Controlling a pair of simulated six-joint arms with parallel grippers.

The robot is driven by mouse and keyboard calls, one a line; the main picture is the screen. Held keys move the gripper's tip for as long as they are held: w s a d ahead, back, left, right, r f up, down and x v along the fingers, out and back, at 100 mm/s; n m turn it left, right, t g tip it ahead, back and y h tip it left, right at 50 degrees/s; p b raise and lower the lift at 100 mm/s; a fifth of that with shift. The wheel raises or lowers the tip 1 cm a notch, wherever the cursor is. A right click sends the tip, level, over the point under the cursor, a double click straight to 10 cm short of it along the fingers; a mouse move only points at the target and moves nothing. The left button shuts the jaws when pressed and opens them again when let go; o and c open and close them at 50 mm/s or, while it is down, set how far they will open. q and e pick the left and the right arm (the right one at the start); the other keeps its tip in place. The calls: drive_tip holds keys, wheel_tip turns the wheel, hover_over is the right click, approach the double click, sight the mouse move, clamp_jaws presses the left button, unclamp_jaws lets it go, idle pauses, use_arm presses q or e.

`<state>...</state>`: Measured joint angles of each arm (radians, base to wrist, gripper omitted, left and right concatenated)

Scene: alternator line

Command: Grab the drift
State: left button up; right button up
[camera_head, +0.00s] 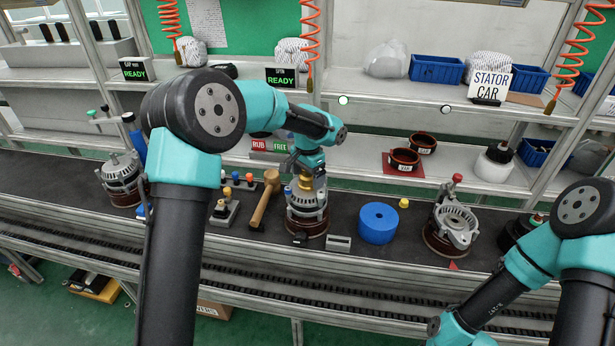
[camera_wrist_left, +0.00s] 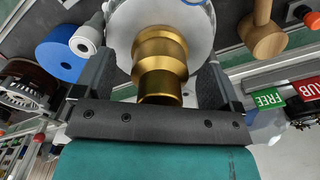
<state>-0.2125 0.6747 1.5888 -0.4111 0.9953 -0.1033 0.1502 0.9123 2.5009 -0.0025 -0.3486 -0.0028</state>
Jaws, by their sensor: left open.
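The drift is a stepped brass cylinder (camera_wrist_left: 160,62). In the head view the brass drift (camera_head: 312,186) stands on top of the middle alternator housing (camera_head: 307,212), partly hidden by my left gripper (camera_head: 309,168). In the left wrist view my left gripper (camera_wrist_left: 157,85) is open, with one finger on each side of the drift. The drift lies between the fingers, and I cannot tell whether either finger touches it. The silver housing (camera_wrist_left: 200,22) shows beyond it. My right arm is at the lower right of the head view, and its gripper is not visible.
A wooden mallet (camera_head: 264,199) is just left of the middle housing. A blue ring (camera_head: 378,223) and a small grey block (camera_head: 338,244) are to its right. Other alternators stand at left (camera_head: 122,180) and right (camera_head: 451,228). The RUB and FREE signs (camera_head: 269,145) are behind.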

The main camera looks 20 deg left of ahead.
use_arm(q)
drive_tip(key=c, duration=1.2)
drive_tip(key=shift+r, duration=0.1)
drive_tip(key=shift+c, duration=0.2)
drive_tip(key=shift+r, duration=1.65)
drive_tip(key=s+d, duration=0.2)
drive_tip(key=s, duration=0.5)
drive_tip(key=s+d+r, duration=0.1)
drive_tip(key=s+d, duration=0.1)
drive_tip(key=s, duration=0.6)
drive_tip(key=shift+s+d+r, duration=0.2)
drive_tip(key=shift+r, duration=0.1)
